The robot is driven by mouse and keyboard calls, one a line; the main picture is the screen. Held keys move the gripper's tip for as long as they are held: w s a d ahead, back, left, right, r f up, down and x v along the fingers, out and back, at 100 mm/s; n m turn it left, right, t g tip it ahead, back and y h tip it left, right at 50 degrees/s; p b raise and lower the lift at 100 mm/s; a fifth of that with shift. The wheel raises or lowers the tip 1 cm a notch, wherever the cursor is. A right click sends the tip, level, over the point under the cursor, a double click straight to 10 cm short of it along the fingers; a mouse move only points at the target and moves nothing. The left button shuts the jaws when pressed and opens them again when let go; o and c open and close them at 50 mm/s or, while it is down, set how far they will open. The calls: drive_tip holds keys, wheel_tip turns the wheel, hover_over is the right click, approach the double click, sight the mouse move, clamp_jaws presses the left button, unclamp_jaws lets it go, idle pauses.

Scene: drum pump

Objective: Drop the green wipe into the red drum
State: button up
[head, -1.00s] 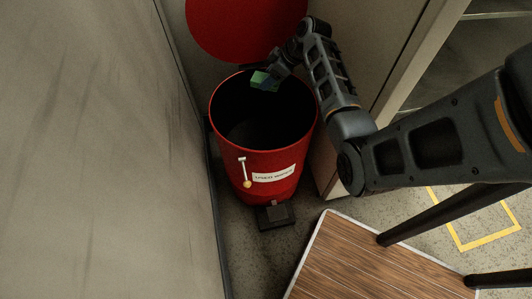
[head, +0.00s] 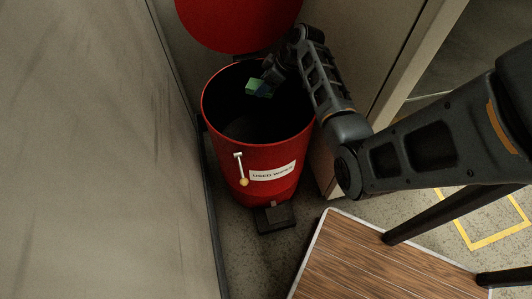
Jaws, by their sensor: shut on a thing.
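The red drum (head: 228,152) stands upright on the floor, with a "USED WIPES" label on its front. Its round red lid (head: 240,22) is up at the back, and the drum's mouth is open and dark inside. My gripper (head: 262,90) is shut on the green wipe (head: 257,85). In the picture the wipe lies over the back part of the drum's mouth, inside the outline of the rim. The wipe's exact height against the rim is hard to tell. The fingertips are dark and partly hidden by the wipe.
A black foot pedal (head: 276,218) sits at the drum's front base. A grey wall (head: 100,150) rises close on the left. A pale cabinet (head: 375,50) stands on the right. A wooden-topped table (head: 370,262) with a metal edge is at the lower right.

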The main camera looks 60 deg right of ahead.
drive_tip(key=shift+f, duration=0.15)
drive_tip(key=o, duration=1.1)
drive_tip(key=p+v, duration=0.1)
drive_tip(key=v, duration=0.6)
drive_tip(key=shift+s+r, duration=0.25)
drive_tip(key=shift+r, duration=0.1)
